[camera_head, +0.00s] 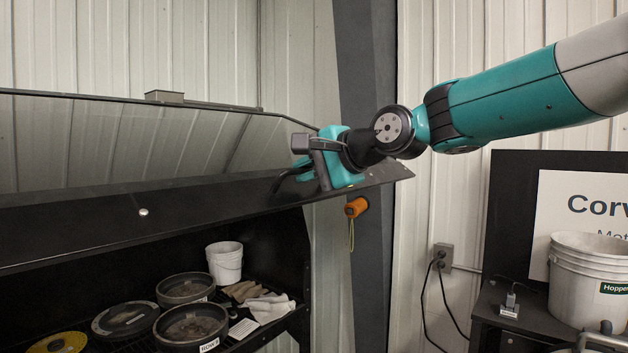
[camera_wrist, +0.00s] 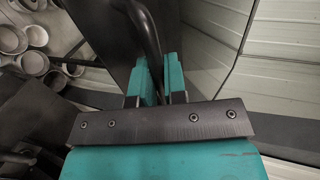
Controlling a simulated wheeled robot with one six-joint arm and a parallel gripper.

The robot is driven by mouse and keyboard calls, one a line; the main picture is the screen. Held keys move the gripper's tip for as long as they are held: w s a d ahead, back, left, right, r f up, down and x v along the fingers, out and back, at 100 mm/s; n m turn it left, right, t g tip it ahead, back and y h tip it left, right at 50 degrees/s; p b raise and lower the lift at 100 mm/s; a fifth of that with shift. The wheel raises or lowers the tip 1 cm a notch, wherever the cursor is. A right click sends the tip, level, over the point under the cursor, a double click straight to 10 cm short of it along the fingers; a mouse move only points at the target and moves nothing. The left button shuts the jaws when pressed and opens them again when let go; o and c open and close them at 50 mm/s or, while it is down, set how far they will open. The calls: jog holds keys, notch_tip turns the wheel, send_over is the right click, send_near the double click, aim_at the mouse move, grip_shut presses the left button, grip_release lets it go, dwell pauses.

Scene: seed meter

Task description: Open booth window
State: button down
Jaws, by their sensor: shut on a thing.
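The booth window is a clear pane (camera_head: 110,150) in a thin black frame, at the left of the head view. It sits above a broad black beam (camera_head: 100,220) that slopes up to the right. My gripper (camera_head: 303,168) is at the right end of the pane, beside the beam. In the wrist view my gripper's teal fingers (camera_wrist: 158,85) are shut on a curved black bar (camera_wrist: 149,35), which looks like the window's handle. The head view mostly hides the grip behind my gripper's body. I cannot tell how far the window is raised.
Under the beam, a dark shelf holds round metal pans (camera_head: 190,325), a white bucket (camera_head: 225,262) and gloves (camera_head: 268,307). An orange tool (camera_head: 356,207) hangs by a dark post (camera_head: 372,270). A bench with a white bucket (camera_head: 588,280) stands at right.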

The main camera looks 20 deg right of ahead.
jog(key=shift+a+r, duration=0.15)
jog(key=shift+a, duration=0.05)
jog(key=c, duration=1.5)
grip_release()
jog(key=o, duration=0.3)
jog(key=shift+a, duration=0.15)
jog(key=shift+d, duration=0.2)
jog(key=b+v, duration=0.5)
jog(key=v, duration=1.2)
jog(key=shift+s, duration=0.2)
jog(key=shift+d, duration=0.1)
